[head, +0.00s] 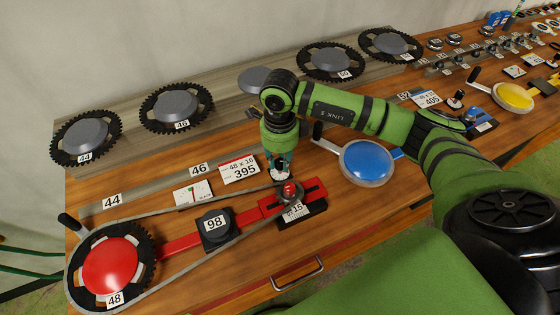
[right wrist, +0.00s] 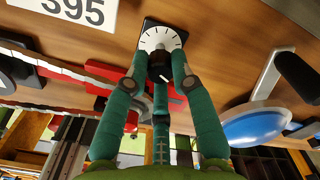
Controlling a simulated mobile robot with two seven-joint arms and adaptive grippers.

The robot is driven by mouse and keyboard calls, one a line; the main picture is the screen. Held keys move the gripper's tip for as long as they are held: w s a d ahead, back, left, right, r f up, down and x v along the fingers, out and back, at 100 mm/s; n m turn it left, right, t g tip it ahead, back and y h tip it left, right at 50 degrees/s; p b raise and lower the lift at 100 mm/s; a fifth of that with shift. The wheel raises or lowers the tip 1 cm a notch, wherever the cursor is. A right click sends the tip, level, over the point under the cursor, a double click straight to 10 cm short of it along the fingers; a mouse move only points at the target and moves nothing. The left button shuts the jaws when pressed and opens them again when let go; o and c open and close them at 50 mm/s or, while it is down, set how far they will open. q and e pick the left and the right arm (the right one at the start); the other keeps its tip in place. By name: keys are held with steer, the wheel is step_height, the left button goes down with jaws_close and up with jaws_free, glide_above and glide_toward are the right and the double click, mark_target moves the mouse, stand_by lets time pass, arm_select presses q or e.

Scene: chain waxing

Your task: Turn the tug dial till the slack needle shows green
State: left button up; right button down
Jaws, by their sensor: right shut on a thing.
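The tug dial (right wrist: 160,38) has a white face with black ticks on a dark square base. In the head view the dial (head: 279,176) stands on the bench behind the small sprocket. My right gripper (head: 278,160) comes down on it from above. In the right wrist view its teal fingers (right wrist: 160,75) are shut around the dial's black knob (right wrist: 159,66), which has a white pointer mark. The slack gauge (head: 192,193) is a white plate with a small green patch near its middle; its needle is too small to read surely. My left gripper is out of view.
A chain (head: 178,208) loops around the red chainring (head: 113,266) and the small sprocket (head: 291,192) on a red bar. A black block (head: 214,229) marked 98 sits between them. A blue disc (head: 367,162) stands right of my gripper. Black chainrings (head: 176,107) line the back.

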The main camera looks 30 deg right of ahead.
mark_target(279, 161)
steer(key=c, duration=1)
jaws_free()
steer(key=shift+c, duration=0.2)
step_height(279, 161, up, 12)
